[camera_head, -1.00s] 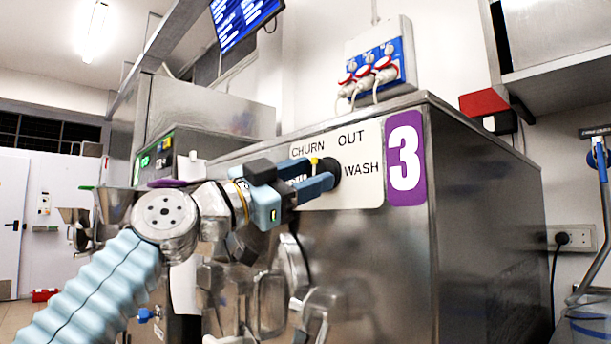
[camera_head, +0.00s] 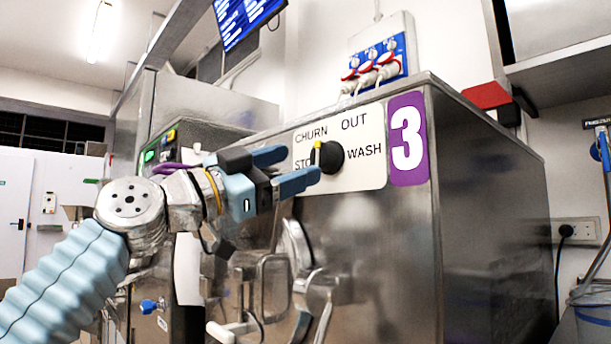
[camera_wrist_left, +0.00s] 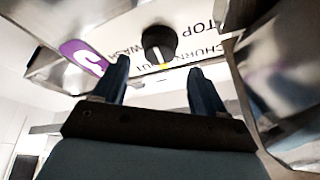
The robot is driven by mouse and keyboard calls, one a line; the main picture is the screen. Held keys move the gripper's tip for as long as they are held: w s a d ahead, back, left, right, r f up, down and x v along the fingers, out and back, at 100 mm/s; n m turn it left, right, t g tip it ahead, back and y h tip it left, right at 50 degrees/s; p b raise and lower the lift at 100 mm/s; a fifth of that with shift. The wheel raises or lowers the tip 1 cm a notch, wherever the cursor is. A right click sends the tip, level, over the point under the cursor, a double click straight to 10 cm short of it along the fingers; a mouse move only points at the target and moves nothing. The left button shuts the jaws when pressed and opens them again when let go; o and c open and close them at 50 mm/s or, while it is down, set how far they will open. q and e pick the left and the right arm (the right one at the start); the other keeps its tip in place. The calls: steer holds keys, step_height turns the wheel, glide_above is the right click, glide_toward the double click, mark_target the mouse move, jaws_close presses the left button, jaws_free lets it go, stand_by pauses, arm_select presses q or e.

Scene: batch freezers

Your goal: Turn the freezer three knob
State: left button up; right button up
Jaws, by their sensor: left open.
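The freezer three knob (camera_head: 331,157) is a round black dial with a yellow mark, on a white label panel (camera_head: 362,182) reading CHURN, OUT, WASH and a partly hidden STOP. In the head view the yellow mark is on the knob's left side. My left gripper (camera_head: 302,164) is open and empty, just left of and in front of the knob, its blue fingers apart from it. In the left wrist view, the knob (camera_wrist_left: 158,44) shows beyond the gap between the fingertips (camera_wrist_left: 159,68), with a pale pointer line ending in yellow. My right gripper is out of view.
The steel freezer body (camera_head: 480,215) carries a purple "3" sign (camera_head: 408,138) right of the panel. Metal dispensing handles (camera_head: 318,292) stick out below the knob. Another machine (camera_head: 190,140) stands to the left. Red-capped plugs (camera_head: 372,72) are on the wall above.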

arm_select(q)
steer(key=b+v, duration=0.4)
steer(key=v, duration=0.5)
steer(key=shift+s+a+b, duration=0.15)
steer(key=shift+a+b, duration=0.1)
steer(key=shift+b, duration=0.1)
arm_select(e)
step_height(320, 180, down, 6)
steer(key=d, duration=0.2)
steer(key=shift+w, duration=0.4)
arm_select(q)
steer(key=shift+f, duration=0.1)
steer(key=n+t+y+p, duration=0.35)
steer(key=n+p, duration=0.65)
steer(key=n, duration=0.4)
glide_toward(318, 158)
steer(key=shift+h, duration=0.35)
steer(key=x, duration=0.7)
steer(key=shift+d, duration=0.2)
steer(key=shift+w+d+t, duration=0.25)
steer(key=shift+w+d, duration=0.2)
steer(key=shift+w, duration=0.1)
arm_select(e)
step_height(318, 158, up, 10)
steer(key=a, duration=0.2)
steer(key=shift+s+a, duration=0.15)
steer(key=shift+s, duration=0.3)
